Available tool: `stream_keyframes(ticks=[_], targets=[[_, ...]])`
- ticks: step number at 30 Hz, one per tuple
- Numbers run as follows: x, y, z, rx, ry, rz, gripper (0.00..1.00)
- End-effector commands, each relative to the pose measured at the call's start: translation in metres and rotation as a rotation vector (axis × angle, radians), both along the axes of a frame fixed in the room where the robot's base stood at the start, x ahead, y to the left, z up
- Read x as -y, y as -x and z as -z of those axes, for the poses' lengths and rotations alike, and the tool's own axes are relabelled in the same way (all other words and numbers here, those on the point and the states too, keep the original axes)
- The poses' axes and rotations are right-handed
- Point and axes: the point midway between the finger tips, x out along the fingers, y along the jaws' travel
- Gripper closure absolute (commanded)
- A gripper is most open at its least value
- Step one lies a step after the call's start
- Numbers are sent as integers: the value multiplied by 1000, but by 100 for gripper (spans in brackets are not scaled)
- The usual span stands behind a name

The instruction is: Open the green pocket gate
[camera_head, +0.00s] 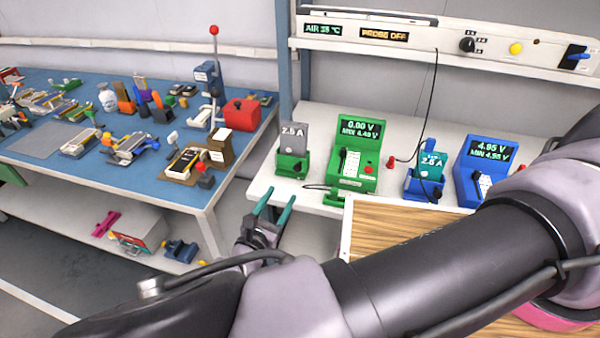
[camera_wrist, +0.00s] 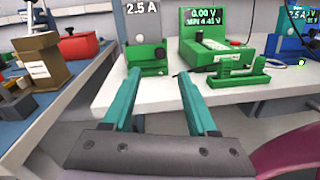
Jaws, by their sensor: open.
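The green pocket (camera_head: 291,163) stands on the white bench with a grey cell marked 2.5 A (camera_head: 294,137) upright in it. In the wrist view the pocket (camera_wrist: 147,56) is straight ahead, with a low green front and a small dark knob near its right side. I cannot tell exactly which part is the gate, or whether it is open. My gripper (camera_head: 281,196) has two teal fingers, open and empty, just in front of the bench edge. In the wrist view its fingertips (camera_wrist: 160,75) point at the pocket and appear apart from it.
A green tester (camera_head: 359,156) reading 0.00 V stands right of the pocket, with a green handled piece (camera_wrist: 240,76) before it. A blue pocket (camera_head: 424,185) and blue tester (camera_head: 485,170) stand farther right. A blue-topped bench (camera_head: 40,142) with tools is left.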

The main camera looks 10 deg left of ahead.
Motion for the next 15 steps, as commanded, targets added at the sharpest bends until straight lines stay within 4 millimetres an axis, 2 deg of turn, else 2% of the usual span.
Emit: stream_keyframes(ticks=[5,15], targets=[[5,-23,0,1,2,2,41],[15,-84,0,0,1,3,41]])
